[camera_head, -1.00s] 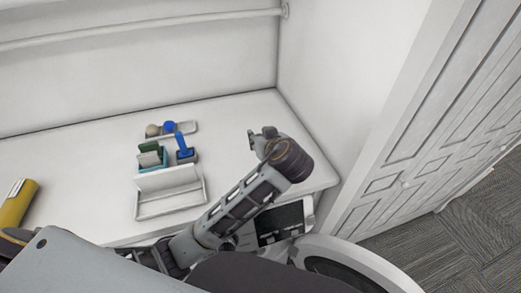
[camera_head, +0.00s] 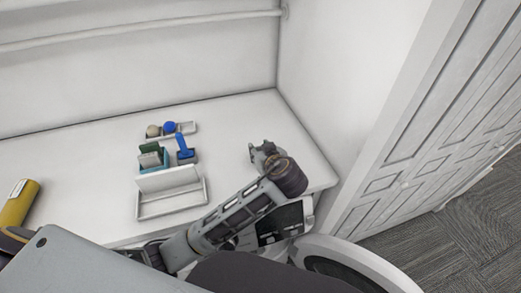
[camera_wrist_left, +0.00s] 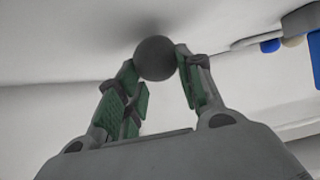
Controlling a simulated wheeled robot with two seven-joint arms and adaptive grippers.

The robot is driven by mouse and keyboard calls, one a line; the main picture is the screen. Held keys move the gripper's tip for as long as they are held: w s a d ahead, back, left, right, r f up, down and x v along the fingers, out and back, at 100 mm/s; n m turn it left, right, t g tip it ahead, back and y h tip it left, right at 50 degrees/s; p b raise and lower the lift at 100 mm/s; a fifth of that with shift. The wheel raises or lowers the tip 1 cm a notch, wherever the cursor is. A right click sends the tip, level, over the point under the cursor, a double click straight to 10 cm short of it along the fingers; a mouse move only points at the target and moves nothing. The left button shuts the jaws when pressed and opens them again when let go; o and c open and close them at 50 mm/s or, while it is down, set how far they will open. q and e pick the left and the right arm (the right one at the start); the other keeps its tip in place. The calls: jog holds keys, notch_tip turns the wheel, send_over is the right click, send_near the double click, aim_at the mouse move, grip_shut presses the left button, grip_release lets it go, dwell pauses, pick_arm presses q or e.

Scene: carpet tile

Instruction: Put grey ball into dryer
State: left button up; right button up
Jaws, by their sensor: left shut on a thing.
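The grey ball (camera_wrist_left: 156,58) is pinched between the two fingertips of my left gripper (camera_wrist_left: 155,65) in the left wrist view. In the head view my left gripper (camera_head: 264,153) is over the right part of the white counter; the ball cannot be made out clearly there. The dryer's dark control panel (camera_head: 282,224) shows below the counter's front edge. Its round door (camera_head: 362,262) stands swung out at the lower right. The dryer's opening is hidden from this view. My right gripper is not in view.
On the counter (camera_head: 85,160) are a small tray with a beige ball (camera_head: 153,131) and a blue ball (camera_head: 170,127), a teal box (camera_head: 155,160), a blue stamp-like thing (camera_head: 184,148) and a white open case (camera_head: 172,203). A yellow cylinder (camera_head: 17,203) lies at left. A white wall stands close at right.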

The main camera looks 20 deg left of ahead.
pick_arm(q)
jog(key=shift+f, duration=0.2)
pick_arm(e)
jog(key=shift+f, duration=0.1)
pick_arm(q)
jog(key=o, duration=0.8)
jog(key=shift+o, duration=0.8)
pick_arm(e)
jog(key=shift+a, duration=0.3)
pick_arm(q)
jog(key=shift+r, duration=0.1)
jog(key=b+v, duration=0.1)
jog(key=v, duration=1.1)
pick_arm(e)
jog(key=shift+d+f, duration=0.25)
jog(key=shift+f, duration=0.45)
pick_arm(q)
jog(key=shift+o, duration=0.2)
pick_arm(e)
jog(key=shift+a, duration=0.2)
